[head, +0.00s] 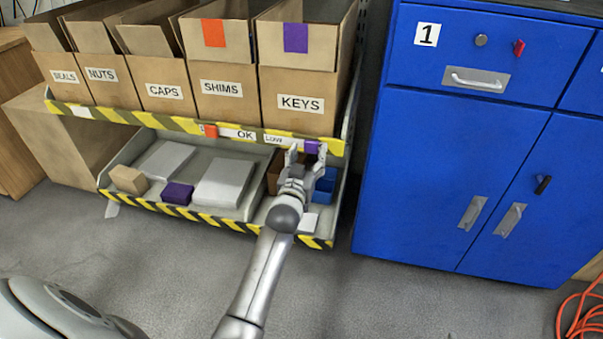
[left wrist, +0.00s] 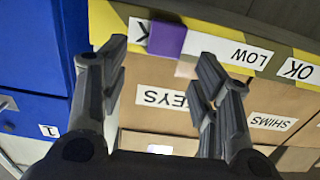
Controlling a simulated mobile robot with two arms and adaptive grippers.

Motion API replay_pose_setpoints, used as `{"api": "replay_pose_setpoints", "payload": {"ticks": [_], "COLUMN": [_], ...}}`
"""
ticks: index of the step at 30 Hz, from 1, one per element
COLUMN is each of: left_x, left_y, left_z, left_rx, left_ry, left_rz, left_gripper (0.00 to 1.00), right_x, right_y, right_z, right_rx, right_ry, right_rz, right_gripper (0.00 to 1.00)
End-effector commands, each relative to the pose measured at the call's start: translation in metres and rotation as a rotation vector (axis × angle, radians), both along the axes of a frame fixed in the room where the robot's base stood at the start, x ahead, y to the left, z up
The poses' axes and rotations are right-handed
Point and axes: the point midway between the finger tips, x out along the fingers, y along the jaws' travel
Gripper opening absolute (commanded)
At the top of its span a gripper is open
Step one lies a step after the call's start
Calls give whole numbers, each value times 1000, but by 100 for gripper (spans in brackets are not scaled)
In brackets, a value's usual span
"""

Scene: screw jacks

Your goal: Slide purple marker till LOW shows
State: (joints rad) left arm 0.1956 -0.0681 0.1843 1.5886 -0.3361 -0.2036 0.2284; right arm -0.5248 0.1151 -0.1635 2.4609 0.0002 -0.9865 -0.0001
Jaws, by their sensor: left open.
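The purple marker (head: 312,147) sits on the yellow-and-black front rail below the KEYS box. It also shows in the left wrist view (left wrist: 170,39), upside down. The LOW label (left wrist: 250,55) is readable there beside the marker; part of a letter (left wrist: 142,31) shows on its other side, the rest covered by the marker. My left gripper (head: 303,152) is open at the rail. In the left wrist view its fingers (left wrist: 163,66) stand on either side of the marker, with gaps between; contact is not visible. My right gripper is not in view.
An orange marker (head: 210,131) and OK label (head: 245,135) are farther left on the rail. The KEYS box (head: 300,103) and SHIMS box (head: 229,88) stand above. A blue bin (head: 325,187) is on the lower shelf. A blue cabinet (head: 465,150) stands to the right.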

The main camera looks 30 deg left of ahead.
Motion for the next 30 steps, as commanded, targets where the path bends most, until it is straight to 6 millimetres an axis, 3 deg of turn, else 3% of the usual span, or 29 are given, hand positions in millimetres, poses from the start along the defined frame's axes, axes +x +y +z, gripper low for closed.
{"api": "replay_pose_setpoints", "payload": {"ticks": [6,12,30], "left_x": [-41,-65,-74], "left_y": [-11,-17,-19], "left_z": [-1,-1,0], "left_rx": [-2,-1,-1], "left_ry": [3,1,1], "left_rz": [-2,-2,-2], "left_gripper": [57,57,57], "right_x": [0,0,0], "right_y": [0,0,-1], "right_z": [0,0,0], "right_rx": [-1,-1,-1], "right_ry": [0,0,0], "right_rz": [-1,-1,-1], "right_gripper": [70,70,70]}}
